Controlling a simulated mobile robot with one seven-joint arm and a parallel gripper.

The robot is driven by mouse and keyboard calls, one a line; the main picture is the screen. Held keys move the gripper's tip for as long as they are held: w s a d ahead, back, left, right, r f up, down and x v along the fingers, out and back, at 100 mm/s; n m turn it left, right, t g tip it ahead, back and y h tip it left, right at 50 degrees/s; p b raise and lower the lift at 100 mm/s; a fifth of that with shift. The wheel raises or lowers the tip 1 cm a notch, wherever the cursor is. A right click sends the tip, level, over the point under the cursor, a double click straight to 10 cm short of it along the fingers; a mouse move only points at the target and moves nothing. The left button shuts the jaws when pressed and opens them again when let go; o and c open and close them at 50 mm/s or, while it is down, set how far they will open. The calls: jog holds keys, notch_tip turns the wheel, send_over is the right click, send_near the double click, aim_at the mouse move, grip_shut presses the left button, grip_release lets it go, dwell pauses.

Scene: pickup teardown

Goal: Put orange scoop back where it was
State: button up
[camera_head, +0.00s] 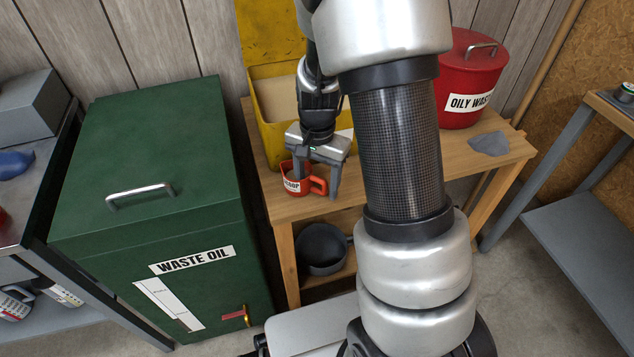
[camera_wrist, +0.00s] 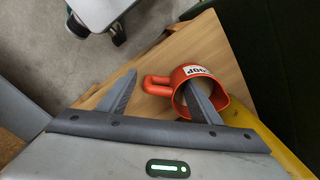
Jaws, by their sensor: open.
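The orange scoop (camera_head: 295,181) is a cup with a side handle and a white label. It stands upright on the wooden table (camera_head: 345,190), near its front left corner. My gripper (camera_head: 318,188) is over the scoop, fingers pointing down and open. In the wrist view, one finger of my gripper (camera_wrist: 165,95) reaches into the mouth of the scoop (camera_wrist: 217,76). The other finger is outside, beyond the handle. Whether the fingers touch the scoop, I cannot tell.
A yellow bin (camera_head: 262,90) with a raised lid stands behind the scoop. A red oily-waste can (camera_head: 466,75) and grey cloth (camera_head: 489,143) are at the table's right. A green waste-oil cabinet (camera_head: 150,160) stands left. A dark pot (camera_head: 321,248) is on the lower shelf.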

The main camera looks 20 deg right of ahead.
notch_tip(320, 180, up, 12)
jog(key=p, duration=0.3)
jog(key=s+a+r+n+t, duration=0.2)
jog(key=s+r+n+t, duration=0.3)
jog(key=s+r, duration=1.1)
jog(key=s+n, duration=0.1)
jog(key=n, duration=0.2)
jog(key=shift+a+n+t, duration=0.25)
jog(key=shift+n+t, duration=0.05)
jog(key=shift+n, duration=0.1)
jog(key=shift+r, duration=0.1)
jog(key=shift+c, duration=0.4)
